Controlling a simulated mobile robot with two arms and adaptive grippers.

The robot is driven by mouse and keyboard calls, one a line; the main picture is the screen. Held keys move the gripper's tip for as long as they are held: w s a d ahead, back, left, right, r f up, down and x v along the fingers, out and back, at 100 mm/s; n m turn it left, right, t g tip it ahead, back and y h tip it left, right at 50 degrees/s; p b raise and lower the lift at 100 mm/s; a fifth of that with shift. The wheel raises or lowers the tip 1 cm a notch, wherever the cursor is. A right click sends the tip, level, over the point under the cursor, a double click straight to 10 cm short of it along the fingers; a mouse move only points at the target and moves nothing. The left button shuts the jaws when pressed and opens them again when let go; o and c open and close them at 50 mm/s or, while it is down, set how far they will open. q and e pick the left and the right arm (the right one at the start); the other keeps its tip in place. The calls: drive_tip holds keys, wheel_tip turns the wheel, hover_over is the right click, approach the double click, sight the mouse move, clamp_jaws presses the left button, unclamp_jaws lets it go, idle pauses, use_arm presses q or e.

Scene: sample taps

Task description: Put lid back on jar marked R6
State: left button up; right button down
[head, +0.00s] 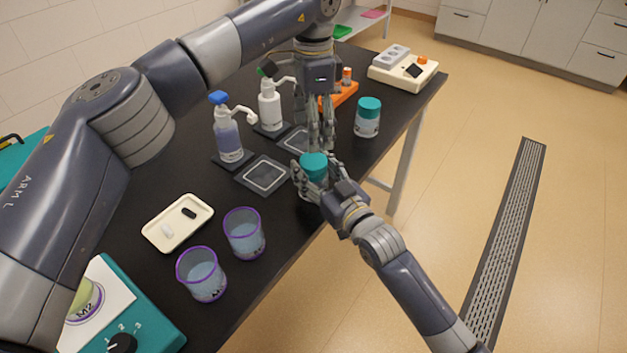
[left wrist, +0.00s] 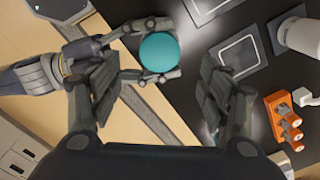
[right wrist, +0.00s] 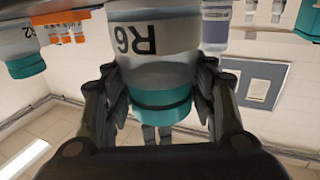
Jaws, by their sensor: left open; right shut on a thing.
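The jar marked R6 (right wrist: 155,38) appears upside down in the right wrist view, between the fingers of my right gripper (right wrist: 162,90), which is shut on it. A teal lid (right wrist: 160,100) shows at the jar's top, with a dark line across it; I cannot tell how firmly it sits. The lid (head: 313,164) also shows in the head view, by the table's edge, with the jar's body mostly hidden by fingers. My left gripper (head: 321,140) points down just above and behind the lid. In the left wrist view its fingers (left wrist: 160,100) are open and apart from the lid (left wrist: 158,52).
Another teal-lidded jar (head: 368,118) stands further back on the black table. Two pump bottles (head: 229,140) (head: 269,108), an orange rack (head: 345,94) and dark square mats (head: 263,178) are close by. Two purple-rimmed beakers (head: 202,275) (head: 244,234) and a cream tray (head: 177,222) stand nearer.

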sight(313, 160)
use_arm(q)
drive_tip(key=n, duration=0.3)
idle(0.4)
drive_tip(key=shift+f, duration=4)
drive_tip(key=c, duration=1.1)
drive_tip(key=o, duration=1.1)
